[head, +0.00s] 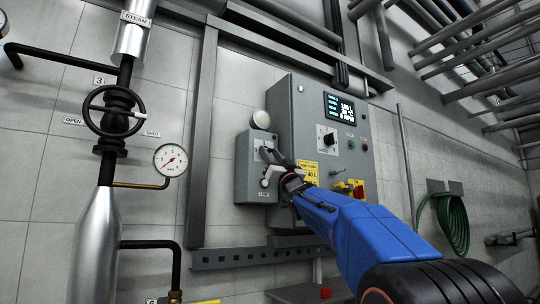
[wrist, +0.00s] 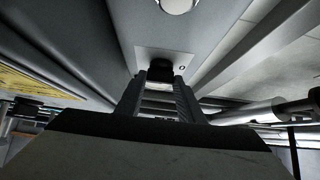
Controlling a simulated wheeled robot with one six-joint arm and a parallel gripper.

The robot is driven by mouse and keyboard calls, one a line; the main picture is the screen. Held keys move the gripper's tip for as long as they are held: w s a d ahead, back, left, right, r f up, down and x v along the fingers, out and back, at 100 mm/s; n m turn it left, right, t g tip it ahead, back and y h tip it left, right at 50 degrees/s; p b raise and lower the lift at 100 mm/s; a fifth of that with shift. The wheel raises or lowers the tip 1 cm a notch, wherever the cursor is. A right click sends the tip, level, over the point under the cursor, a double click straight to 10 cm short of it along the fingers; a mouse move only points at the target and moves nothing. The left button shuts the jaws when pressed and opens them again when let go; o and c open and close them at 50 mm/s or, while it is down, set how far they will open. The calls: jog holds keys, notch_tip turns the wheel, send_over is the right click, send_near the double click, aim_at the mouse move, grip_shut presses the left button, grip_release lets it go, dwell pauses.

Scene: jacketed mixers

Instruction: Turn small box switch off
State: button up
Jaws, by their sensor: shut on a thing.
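The small grey box (head: 244,170) is fixed on the wall, left of the larger grey control cabinet. It carries a pale round lamp (head: 261,119) at its top, and the lamp's edge also shows at the top of the wrist view (wrist: 177,4). My gripper (head: 268,160) reaches to the front of this box from the lower right. In the wrist view its fingers are shut on a dark switch knob (wrist: 160,68), in front of a light plate (wrist: 182,56) with a small round mark. The knob's pointing direction is hidden by the fingers.
The large control cabinet (head: 308,111) stands right of the small box, with a lit display (head: 339,107), a dial (head: 328,139) and a red-yellow switch (head: 358,190). A black handwheel (head: 113,112) and pressure gauge (head: 170,160) are at the left. A green hose (head: 453,222) hangs at the right.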

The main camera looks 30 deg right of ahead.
jog(key=shift+n+y, duration=0.4)
jog(key=shift+y, duration=0.1)
jog(key=o, duration=1.1)
jog(key=shift+c, duration=0.2)
jog(key=v, duration=1.7)
jog(key=shift+s, duration=0.15)
jog(key=shift+f, duration=0.1)
